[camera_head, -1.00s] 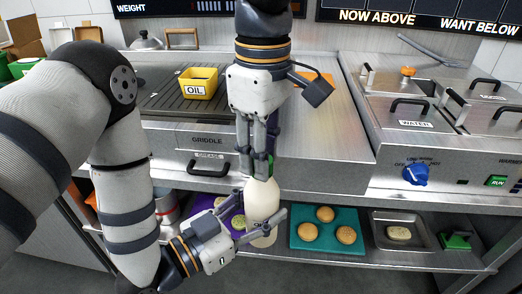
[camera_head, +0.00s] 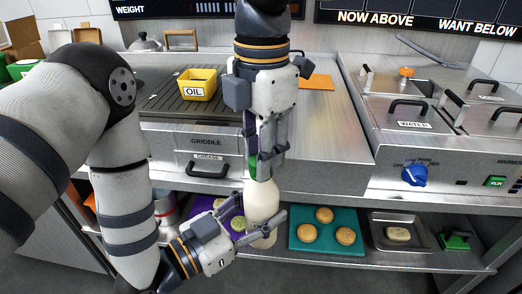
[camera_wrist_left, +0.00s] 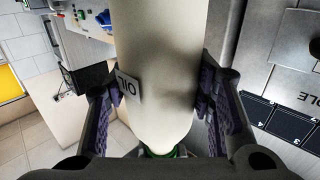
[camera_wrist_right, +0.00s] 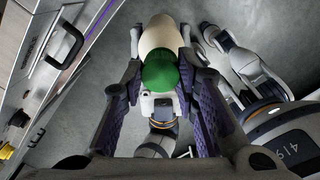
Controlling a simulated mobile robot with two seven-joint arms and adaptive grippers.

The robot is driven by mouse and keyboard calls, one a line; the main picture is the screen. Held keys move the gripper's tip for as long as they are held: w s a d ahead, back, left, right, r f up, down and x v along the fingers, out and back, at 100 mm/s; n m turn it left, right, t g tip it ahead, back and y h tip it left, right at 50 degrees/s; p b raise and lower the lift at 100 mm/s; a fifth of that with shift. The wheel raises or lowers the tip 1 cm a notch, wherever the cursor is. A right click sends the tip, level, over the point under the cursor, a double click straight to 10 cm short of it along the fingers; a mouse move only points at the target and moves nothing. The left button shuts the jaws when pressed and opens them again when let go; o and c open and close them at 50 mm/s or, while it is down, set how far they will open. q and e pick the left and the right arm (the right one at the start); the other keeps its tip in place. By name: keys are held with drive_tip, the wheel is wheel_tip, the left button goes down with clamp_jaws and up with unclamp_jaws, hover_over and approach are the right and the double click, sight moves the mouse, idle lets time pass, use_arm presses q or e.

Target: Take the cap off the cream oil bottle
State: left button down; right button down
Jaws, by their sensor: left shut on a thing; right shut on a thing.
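The cream oil bottle (camera_head: 262,200) hangs nearly upright in front of the counter's front edge, above the lower shelf. My left gripper (camera_head: 262,225) is shut around its lower body from the left. The left wrist view shows the cream body (camera_wrist_left: 165,60) with its OIL label (camera_wrist_left: 128,88) between the pads. My right gripper (camera_head: 264,165) points down from above and is shut on the green cap (camera_wrist_right: 160,72). In the head view the fingers mostly hide the cap. Whether the cap has come loose from the neck cannot be told.
A yellow OIL container (camera_head: 198,84) stands on the griddle. On the lower shelf, a teal board (camera_head: 300,247) bears buns, a metal tray (camera_head: 378,246) holds a patty, and a purple board (camera_head: 198,204) is partly hidden. The grease drawer handle (camera_head: 207,172) is close left of the right gripper.

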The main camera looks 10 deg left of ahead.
drive_tip(key=shift+r, duration=0.25)
drive_tip(key=shift+r, duration=0.9)
